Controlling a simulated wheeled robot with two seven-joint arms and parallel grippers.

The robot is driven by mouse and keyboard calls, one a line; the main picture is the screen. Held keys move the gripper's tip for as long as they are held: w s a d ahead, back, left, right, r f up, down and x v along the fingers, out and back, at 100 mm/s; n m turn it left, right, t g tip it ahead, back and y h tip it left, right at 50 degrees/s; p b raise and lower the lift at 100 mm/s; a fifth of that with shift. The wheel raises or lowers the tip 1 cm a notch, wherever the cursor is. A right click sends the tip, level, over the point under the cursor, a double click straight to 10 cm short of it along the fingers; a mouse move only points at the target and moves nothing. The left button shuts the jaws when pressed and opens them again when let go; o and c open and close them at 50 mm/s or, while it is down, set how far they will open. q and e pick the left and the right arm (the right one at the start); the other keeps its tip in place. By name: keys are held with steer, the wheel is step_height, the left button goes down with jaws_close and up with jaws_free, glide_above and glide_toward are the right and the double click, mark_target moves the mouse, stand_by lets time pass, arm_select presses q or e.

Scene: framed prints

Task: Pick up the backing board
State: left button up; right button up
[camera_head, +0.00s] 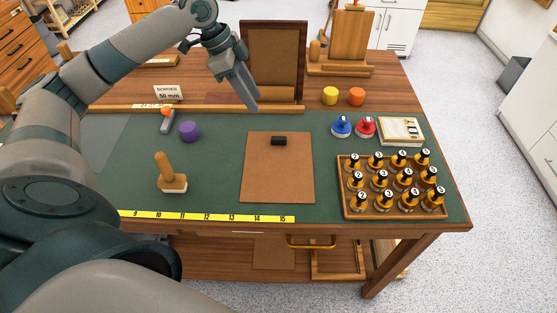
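A flat brown board (277,175), which looks like the backing board, lies on the green mat (218,150) in the middle of the table. A small black block (279,141) sits on the board near its far edge. My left gripper (252,106) points down beyond the board's far left corner, apart from the board and above the table. Its fingers look close together, seen from the side; I cannot tell if they are open. My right gripper is out of view.
A rack of black-topped pieces (344,191) stands right of the board. A wooden-handled block (172,175) and purple cylinder (189,131) stand left. A dark frame with a brown panel (274,61) stands upright behind. A yellow ruler strip (207,216) runs along the front.

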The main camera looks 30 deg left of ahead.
arm_select(q)
steer(key=p, duration=0.2)
glide_toward(279, 138)
steer(key=shift+s+d+f, duration=0.1)
steer(key=shift+f, duration=0.8)
steer(key=shift+d+f, duration=0.15)
steer(key=shift+f, duration=0.45)
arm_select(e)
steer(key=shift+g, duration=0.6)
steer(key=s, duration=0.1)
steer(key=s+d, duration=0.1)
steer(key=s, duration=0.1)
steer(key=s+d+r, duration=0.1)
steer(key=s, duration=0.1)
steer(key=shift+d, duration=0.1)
arm_select(q)
steer(key=shift+d, duration=0.1)
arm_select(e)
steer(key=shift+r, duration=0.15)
